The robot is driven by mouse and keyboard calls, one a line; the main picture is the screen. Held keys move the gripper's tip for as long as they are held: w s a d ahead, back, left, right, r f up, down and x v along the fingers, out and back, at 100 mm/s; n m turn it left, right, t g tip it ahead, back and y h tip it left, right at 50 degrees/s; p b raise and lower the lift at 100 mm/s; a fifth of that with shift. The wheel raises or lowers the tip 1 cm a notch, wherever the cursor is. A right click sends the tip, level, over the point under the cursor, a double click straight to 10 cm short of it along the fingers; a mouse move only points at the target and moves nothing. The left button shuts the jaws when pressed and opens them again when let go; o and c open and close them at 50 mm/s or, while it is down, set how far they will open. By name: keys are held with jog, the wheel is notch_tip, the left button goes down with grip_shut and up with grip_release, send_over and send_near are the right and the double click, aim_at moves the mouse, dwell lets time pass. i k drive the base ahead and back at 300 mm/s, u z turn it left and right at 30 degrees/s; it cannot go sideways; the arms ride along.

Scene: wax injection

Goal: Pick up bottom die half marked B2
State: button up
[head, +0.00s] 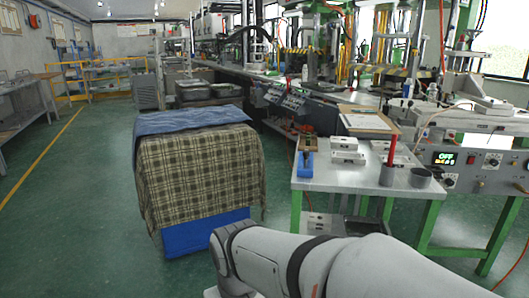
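Several pale metal blocks that look like die halves are on the small steel-topped table (330,182) at the right. One block (344,143) lies just behind another block (348,158), near the table's middle. A further pale block (381,147) lies to their right, partly hidden behind a red upright tool. Any B2 marking is too small to read, so I cannot tell which block is B2. My arm reaches in from the bottom right, in front of the table and below its top. My gripper is out of view.
A clipboard (366,121) lies behind. A cloth-covered cart (200,170) stands left; green floor (95,210) is free beyond it.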

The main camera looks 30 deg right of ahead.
aim_at(401, 161)
jog(key=u, duration=0.1)
jog(key=k, duration=1.1)
jog(key=z, duration=1.35)
jog(key=i, duration=0.85)
